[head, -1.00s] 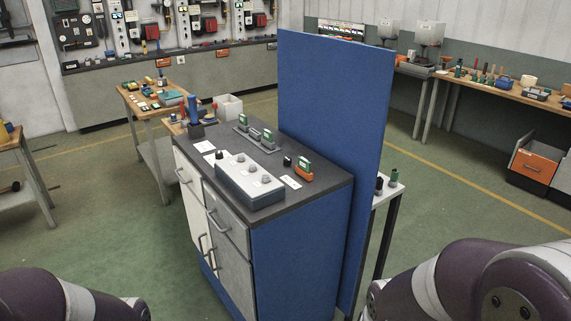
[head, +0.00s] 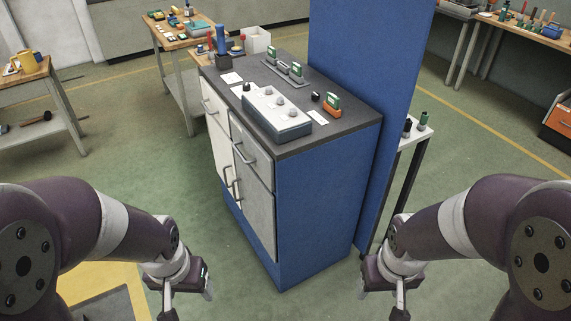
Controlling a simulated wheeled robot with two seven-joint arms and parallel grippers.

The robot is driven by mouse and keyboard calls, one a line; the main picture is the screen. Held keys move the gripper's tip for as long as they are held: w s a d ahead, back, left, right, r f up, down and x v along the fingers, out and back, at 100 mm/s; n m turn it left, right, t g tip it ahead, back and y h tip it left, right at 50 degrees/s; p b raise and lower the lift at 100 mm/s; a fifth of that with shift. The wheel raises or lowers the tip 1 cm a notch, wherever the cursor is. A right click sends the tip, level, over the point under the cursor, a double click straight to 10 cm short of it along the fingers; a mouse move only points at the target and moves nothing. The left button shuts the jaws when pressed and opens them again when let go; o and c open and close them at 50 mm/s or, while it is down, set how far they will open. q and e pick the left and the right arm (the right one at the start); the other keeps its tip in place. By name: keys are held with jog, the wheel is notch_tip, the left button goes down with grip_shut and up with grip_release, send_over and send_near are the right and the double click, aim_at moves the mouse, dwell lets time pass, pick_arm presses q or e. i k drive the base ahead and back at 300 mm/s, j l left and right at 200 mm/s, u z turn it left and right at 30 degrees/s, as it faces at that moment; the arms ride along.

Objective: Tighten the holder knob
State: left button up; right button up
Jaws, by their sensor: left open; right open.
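A cabinet (head: 315,187) with a dark top (head: 350,119) stands in front of me. On it sits a grey box (head: 277,125) with several pale knobs on its upper face. An orange holder (head: 331,112) with a green part stands near the right edge, with a small black knob (head: 316,96) beside it. Another small black knob (head: 246,87) is at the box's far left end. I cannot tell which knob is the holder knob. My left gripper (head: 188,296) and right gripper (head: 382,294) are open and empty, low in front of the cabinet, apart from everything on it.
A tall blue panel (head: 365,60) stands behind the cabinet's right side. A grey rail (head: 286,74) with green-topped parts and a dark stand (head: 223,62) with a blue handle are at the back of the top. Floor before the cabinet is clear.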

aim_at(316, 96)
jog(key=u, duration=0.25)
jog(key=i+l+u, duration=0.5)
jog(key=i, duration=0.2)
jog(key=i+l+u, duration=0.45)
jog(key=i+l, duration=0.2)
jog(key=l, duration=0.2)
jog(key=i+l, duration=0.15)
jog(key=l, duration=0.15)
